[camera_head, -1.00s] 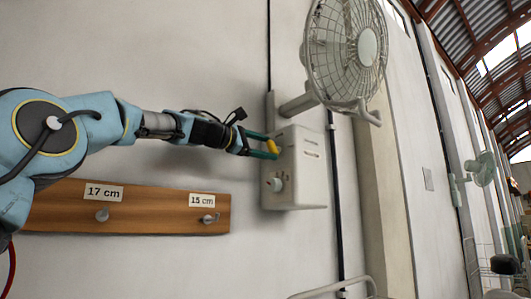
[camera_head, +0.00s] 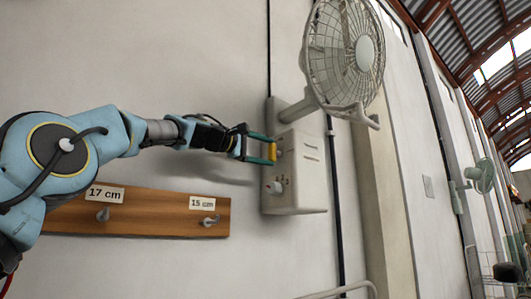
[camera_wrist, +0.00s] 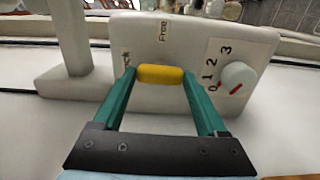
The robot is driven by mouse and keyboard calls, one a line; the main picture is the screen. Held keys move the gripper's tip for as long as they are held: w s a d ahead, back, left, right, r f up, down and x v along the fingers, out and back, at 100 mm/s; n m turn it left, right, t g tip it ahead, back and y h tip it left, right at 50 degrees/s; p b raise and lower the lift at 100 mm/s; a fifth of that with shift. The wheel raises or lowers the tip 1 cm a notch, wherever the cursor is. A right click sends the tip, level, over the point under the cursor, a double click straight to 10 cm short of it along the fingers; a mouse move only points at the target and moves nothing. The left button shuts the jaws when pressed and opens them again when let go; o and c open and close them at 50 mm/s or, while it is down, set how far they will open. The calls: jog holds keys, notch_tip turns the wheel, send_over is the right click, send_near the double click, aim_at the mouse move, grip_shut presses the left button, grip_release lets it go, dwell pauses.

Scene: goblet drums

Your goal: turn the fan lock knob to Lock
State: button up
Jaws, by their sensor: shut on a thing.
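The fan lock knob is a yellow bar (camera_head: 273,151) on the front of the pale grey fan box (camera_head: 304,178). It also shows in the wrist view (camera_wrist: 160,74), lying between my two green fingertips. My gripper (camera_head: 272,149) is shut on this yellow knob, with one finger at each end; its fingertips also show in the wrist view (camera_wrist: 160,78). The "Lock" label (camera_wrist: 125,59) is up and left of the knob in the wrist view. The "Free" label (camera_wrist: 163,30) is above it. I cannot tell exactly where the knob points.
A white speed knob (camera_wrist: 238,77) marked 0 to 3 is on the same box, below the lock knob in the head view. The fan (camera_head: 344,52) is mounted above. A wooden rail (camera_head: 150,214) with metal pegs is on the wall at lower left.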

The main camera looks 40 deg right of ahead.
jog(key=o, duration=1.3)
jog(key=a+b, duration=0.5)
jog(key=a, duration=0.5)
jog(key=shift+w+a+b, duration=0.3)
jog(key=shift+a+b, duration=0.05)
jog(key=shift+a, duration=0.05)
jog(key=shift+s, duration=0.1)
